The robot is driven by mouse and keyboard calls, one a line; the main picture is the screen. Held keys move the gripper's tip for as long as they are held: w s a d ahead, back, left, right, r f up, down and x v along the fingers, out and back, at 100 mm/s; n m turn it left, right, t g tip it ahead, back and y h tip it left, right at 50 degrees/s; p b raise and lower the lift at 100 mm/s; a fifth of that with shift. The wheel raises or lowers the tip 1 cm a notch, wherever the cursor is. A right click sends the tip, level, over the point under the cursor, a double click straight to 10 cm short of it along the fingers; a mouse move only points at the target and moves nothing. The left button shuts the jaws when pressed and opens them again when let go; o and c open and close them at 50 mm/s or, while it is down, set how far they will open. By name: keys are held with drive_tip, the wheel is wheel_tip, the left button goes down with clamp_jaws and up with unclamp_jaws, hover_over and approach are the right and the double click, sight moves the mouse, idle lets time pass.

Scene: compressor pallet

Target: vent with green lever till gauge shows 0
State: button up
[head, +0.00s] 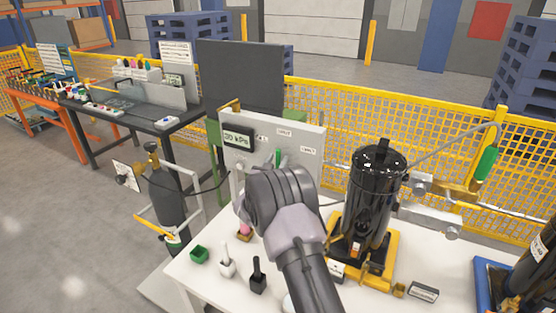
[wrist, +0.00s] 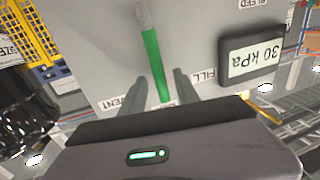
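The grey panel (head: 300,150) stands at the back of the white table, with a dark gauge (head: 238,135). In the wrist view the panel is upside down, and its gauge (wrist: 252,54) reads 30 kPa. A green lever (head: 278,157) is on the panel, near a VENT label in the wrist view. There the green lever (wrist: 154,62) lies between the fingers of my gripper (wrist: 162,76), with visible gaps at the sides, so the gripper looks open around it. In the head view my wrist hides the fingers.
A black compressor (head: 372,190) on a yellow base stands right of my arm. A pipe with another green handle (head: 487,163) rises behind it. A dark cylinder (head: 168,200) stands left of the table.

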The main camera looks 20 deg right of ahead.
drive_tip(key=shift+x, duration=0.9)
clamp_jaws()
idle(0.8)
